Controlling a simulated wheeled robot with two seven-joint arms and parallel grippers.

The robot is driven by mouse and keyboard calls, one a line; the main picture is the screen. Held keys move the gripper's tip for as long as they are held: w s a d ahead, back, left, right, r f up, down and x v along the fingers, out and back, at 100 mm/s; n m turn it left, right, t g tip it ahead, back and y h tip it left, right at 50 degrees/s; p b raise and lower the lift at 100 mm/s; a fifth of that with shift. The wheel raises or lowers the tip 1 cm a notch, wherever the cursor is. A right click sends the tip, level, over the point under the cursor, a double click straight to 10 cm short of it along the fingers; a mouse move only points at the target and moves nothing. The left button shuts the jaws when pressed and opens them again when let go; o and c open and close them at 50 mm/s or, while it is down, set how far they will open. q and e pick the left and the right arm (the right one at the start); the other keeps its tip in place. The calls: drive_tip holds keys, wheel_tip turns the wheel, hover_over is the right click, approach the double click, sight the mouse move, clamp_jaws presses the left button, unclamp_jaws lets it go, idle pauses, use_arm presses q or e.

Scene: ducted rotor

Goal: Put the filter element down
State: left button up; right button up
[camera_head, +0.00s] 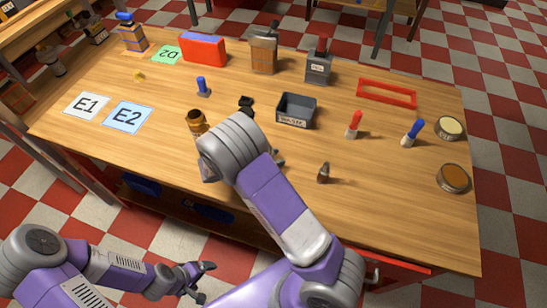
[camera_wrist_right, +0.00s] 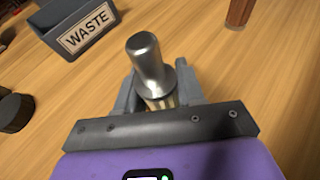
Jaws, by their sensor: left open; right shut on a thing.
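My right gripper (camera_wrist_right: 161,100) is shut on the filter element (camera_wrist_right: 148,62), a piece with a shiny silver rounded stem, a wider collar and a pale ribbed part between the fingers. In the head view my right arm hides most of this gripper (camera_head: 277,158) and the piece, just below the waste bin. I cannot tell whether the piece touches the table. My left gripper (camera_head: 203,281) is open and empty, low in front of the table's near edge.
The grey waste bin (camera_head: 296,111) stands behind the right gripper, and a small brown object (camera_head: 323,173) to its right. A black piece (camera_head: 246,104) and an amber jar (camera_head: 197,122) are to the left. Mats E1 (camera_head: 87,106) and E2 (camera_head: 128,117) lie bare at the left.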

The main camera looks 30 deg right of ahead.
drive_tip(key=o, duration=1)
drive_tip(key=shift+f, duration=0.1)
drive_tip(key=shift+r, duration=0.2)
drive_tip(key=p+v, duration=0.3)
drive_tip(key=v, duration=0.9)
drive_tip(key=shift+f, duration=0.1)
